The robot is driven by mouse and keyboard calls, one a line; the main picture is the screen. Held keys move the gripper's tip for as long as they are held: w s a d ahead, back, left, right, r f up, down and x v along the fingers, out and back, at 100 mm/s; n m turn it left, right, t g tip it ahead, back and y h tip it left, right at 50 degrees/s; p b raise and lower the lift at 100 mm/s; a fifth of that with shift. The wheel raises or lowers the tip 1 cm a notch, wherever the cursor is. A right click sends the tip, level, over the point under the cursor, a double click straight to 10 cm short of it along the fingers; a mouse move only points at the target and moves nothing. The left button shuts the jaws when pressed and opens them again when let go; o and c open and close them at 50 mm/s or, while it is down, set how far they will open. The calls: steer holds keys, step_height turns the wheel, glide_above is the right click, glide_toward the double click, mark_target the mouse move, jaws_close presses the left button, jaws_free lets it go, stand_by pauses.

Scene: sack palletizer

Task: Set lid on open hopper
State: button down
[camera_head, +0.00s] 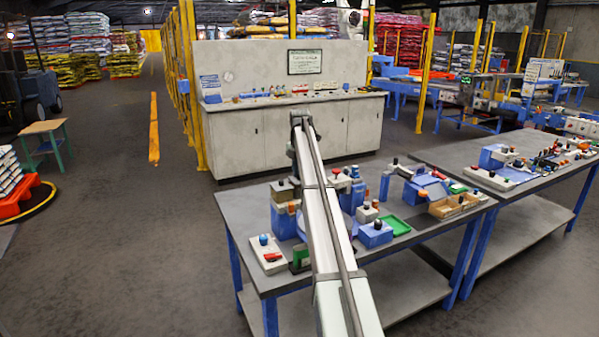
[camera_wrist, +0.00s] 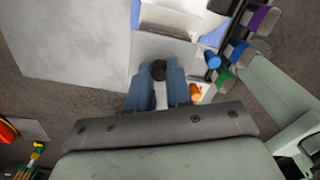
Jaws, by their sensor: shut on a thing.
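In the wrist view my gripper (camera_wrist: 158,84) is shut on the dark round knob of a flat grey lid (camera_wrist: 178,48). The blue-grey fingers stand on either side of the knob. Just beyond the lid is the open hopper (camera_wrist: 213,37), with a blue rim and a pale inside. The lid overlaps the near part of the hopper in this view. I cannot tell whether they touch. In the head view my arm crosses the near table, and I cannot make out the gripper, the lid or the hopper's mouth there.
The near table (camera_head: 410,238) holds several blue fixtures, a green tray (camera_head: 397,225) and a wooden box (camera_head: 453,206). In the wrist view a blue cylinder (camera_wrist: 208,61) and a row of coloured knobs lie close on the right. A second crowded table (camera_head: 450,155) stands right.

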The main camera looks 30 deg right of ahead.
steer(key=shift+f, duration=0.55)
stand_by(0.7)
steer(key=c, duration=1)
jaws_free()
steer(key=shift+o, duration=0.2)
steer(key=shift+r, duration=0.15)
steer(key=shift+r, duration=3.9)
steer(key=shift+a, duration=0.1)
